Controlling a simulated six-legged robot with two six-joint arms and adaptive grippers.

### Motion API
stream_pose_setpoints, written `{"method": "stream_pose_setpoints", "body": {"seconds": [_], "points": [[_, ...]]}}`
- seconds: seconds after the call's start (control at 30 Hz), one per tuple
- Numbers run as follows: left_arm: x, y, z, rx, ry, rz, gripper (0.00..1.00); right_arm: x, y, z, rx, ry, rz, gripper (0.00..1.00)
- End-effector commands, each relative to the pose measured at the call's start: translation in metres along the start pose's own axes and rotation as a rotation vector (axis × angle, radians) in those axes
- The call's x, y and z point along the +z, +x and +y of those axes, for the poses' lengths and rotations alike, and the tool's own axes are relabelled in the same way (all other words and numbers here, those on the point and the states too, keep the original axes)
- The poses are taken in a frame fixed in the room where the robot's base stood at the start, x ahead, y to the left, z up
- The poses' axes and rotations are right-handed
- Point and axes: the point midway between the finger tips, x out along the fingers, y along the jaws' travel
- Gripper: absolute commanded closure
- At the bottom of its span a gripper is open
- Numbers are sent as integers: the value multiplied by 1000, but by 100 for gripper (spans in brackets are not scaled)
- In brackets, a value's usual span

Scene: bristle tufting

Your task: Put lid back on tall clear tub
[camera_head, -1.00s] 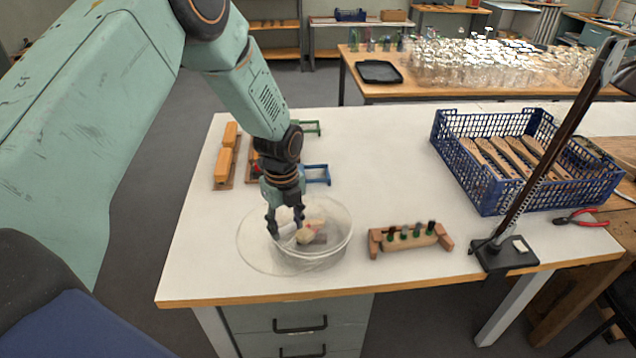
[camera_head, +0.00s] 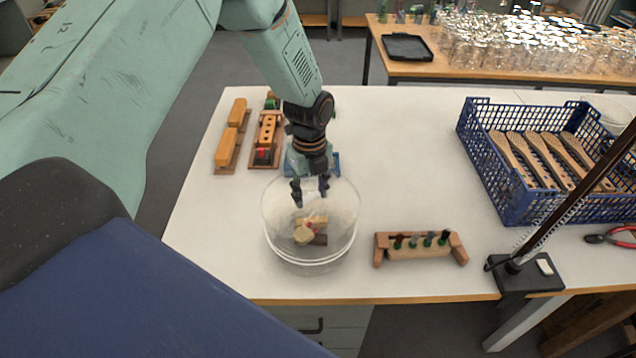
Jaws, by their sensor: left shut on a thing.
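The tall clear tub (camera_head: 312,263) stands near the front left part of the white table. Small wooden pieces (camera_head: 310,232) show inside it through the clear wall. My left gripper (camera_head: 311,198) points down over the tub and is shut on the clear lid (camera_head: 277,203). The lid is see-through and hard to tell from the tub's rim; it lies over the tub's mouth, and I cannot tell whether it touches the rim. My right gripper is not in view.
A wooden rack with green-topped pegs (camera_head: 420,246) stands right of the tub. Wooden block fixtures (camera_head: 231,138) lie at the back left. A blue crate of brush bodies (camera_head: 487,170) and a stand's black base (camera_head: 525,277) are on the right. The table's middle is clear.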

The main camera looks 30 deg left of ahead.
Motion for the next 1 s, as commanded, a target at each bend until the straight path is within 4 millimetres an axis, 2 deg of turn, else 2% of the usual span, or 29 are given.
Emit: {"method": "stream_pose_setpoints", "body": {"seconds": [0.37,1.0], "points": [[-4,7,6,0,-2,1,75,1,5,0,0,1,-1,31],[-3,58,2,0,-1,0,75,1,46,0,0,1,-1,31]]}}
